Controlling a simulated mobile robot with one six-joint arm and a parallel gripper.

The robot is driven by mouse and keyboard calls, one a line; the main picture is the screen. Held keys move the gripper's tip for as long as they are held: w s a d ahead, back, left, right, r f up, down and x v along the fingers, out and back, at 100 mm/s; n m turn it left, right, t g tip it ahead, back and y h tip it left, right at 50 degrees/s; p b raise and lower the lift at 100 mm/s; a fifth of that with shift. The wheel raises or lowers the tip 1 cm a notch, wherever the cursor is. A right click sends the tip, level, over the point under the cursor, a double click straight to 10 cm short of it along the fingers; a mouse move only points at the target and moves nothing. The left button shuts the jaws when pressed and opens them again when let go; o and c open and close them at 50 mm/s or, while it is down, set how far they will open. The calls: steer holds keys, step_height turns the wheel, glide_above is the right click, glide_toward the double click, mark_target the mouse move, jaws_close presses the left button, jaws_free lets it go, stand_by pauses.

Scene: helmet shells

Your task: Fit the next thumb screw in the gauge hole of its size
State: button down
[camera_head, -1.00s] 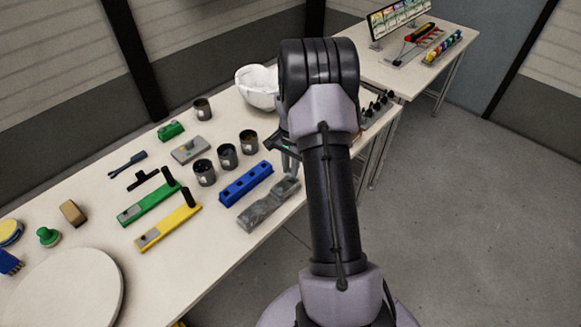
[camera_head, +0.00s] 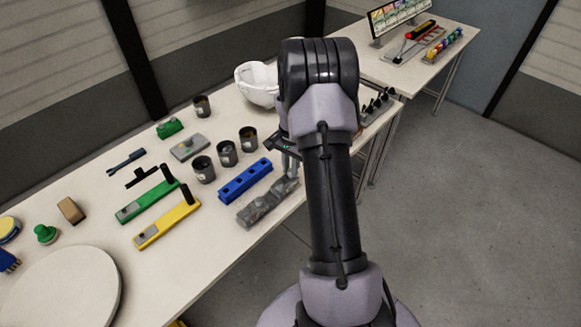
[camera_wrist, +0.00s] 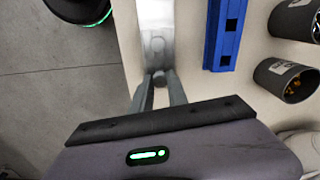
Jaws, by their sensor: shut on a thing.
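A grey metal block (camera_head: 258,209), which I take to be the gauge, lies near the table's front edge. In the wrist view it runs up from my fingertips (camera_wrist: 153,15), with a round mark on its face. My gripper (camera_head: 291,172) points down over the block's right end. In the wrist view its two fingers (camera_wrist: 160,80) are closed on a small grey round piece (camera_wrist: 159,77), seemingly the thumb screw. The fingers hide most of it, and I cannot tell whether it sits in a hole or above one.
A blue block (camera_head: 245,181) with square holes lies just behind the grey one. Several dark cups (camera_head: 227,153) stand behind it. Green (camera_head: 147,201) and yellow (camera_head: 167,226) bars lie left. A white helmet shell (camera_head: 257,84) is at the back. The table edge is close in front.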

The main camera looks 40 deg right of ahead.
steer(key=shift+f+b, duration=0.5)
steer(key=shift+f, duration=0.2)
stand_by(0.3)
steer(key=c, duration=1.2)
jaws_free()
steer(key=shift+r, duration=0.1)
step_height(320, 180, up, 17)
steer(key=p, duration=0.5)
steer(key=shift+s+r, duration=0.15)
